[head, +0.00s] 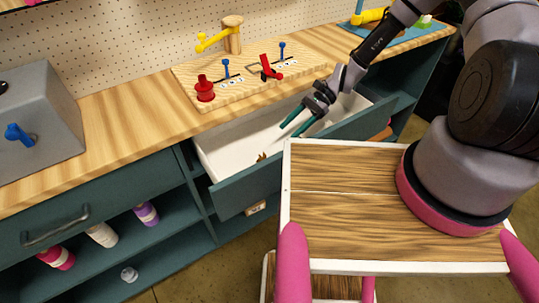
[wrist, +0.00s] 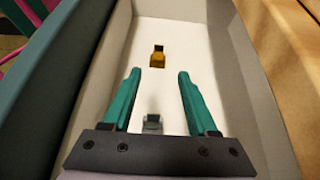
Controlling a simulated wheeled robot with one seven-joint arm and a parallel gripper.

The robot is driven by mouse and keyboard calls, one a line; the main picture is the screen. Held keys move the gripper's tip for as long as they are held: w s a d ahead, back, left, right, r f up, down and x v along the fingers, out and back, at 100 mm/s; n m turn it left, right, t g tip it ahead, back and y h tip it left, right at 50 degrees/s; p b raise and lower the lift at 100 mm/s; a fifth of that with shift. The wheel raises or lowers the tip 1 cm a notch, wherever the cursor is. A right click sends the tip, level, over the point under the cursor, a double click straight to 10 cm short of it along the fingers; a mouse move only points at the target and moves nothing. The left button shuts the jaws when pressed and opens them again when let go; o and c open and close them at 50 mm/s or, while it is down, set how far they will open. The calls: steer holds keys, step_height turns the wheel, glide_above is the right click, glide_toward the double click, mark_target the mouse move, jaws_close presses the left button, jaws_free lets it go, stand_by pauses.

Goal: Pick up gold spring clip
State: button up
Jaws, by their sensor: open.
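The gold spring clip (wrist: 157,58) lies on the white floor of the open drawer (head: 222,150). In the wrist view it is just beyond my fingertips and roughly centred between them. It also shows small in the head view (head: 261,157), near the drawer's front wall. My gripper (head: 289,131) is open and empty, with its green fingers inside the drawer space. In the wrist view (wrist: 159,72) both fingers point toward the gold clip and are apart from it. A small grey clip-like item (wrist: 152,122) shows between the finger bases, partly hidden by the gripper's bar.
Drawer walls rise on both sides of my gripper. A wooden board (head: 182,82) with red and blue fixtures sits on the counter behind the drawer. A grey box (head: 40,125) stands at left.

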glide_toward(263, 154)
steer(key=x, duration=0.3)
steer(key=shift+w+f, duration=0.1)
steer(key=shift+f, duration=0.35)
steer(key=x, duration=0.5)
steer(key=shift+s+a+r, duration=0.2)
steer(key=shift+s+r, duration=0.05)
steer(key=shift+s, duration=0.05)
jaws_close()
